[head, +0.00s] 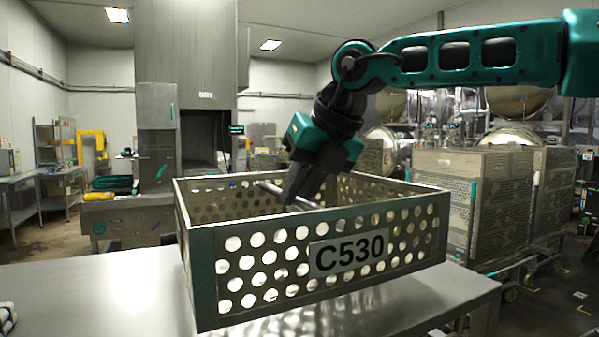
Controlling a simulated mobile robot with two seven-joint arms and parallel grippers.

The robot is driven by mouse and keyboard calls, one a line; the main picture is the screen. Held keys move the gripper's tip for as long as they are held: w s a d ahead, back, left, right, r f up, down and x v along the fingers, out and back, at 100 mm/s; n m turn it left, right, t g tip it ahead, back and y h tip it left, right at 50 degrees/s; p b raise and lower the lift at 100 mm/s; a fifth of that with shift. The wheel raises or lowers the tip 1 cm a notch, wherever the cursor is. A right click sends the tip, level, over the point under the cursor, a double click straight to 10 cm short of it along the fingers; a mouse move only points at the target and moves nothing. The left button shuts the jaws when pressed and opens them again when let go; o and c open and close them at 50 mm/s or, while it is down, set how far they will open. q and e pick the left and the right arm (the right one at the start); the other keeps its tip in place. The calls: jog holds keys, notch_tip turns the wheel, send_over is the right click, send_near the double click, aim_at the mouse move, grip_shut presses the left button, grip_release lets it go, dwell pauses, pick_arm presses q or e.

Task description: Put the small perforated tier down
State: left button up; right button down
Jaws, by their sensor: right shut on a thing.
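The small perforated tier is a grey metal box with round holes, an open top and a plate reading C530 (225,262). It is over the grey metal table (90,300) in the head view and looks slightly tilted. I cannot tell whether its underside touches the tabletop. My right gripper (297,195) reaches down into the tier's open top and is shut on its thin cross bar (268,187). The fingertips are partly hidden.
The tabletop is bare to the left of the tier. Perforated metal crates (470,195) on wheeled frames stand behind right. A machine marked DRY (205,60) stands behind left.

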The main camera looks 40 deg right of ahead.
notch_tip(320, 180, down, 3)
jog(key=shift+f, duration=0.15)
jog(key=c, duration=1.5)
grip_release()
jog(key=shift+f, duration=0.2)
jog(key=o, duration=0.4)
jog(key=shift+s+r, duration=0.1)
jog(key=shift+r, duration=0.05)
jog(key=v, duration=1.1)
jog(key=shift+s+r, duration=0.2)
jog(key=shift+r, duration=0.15)
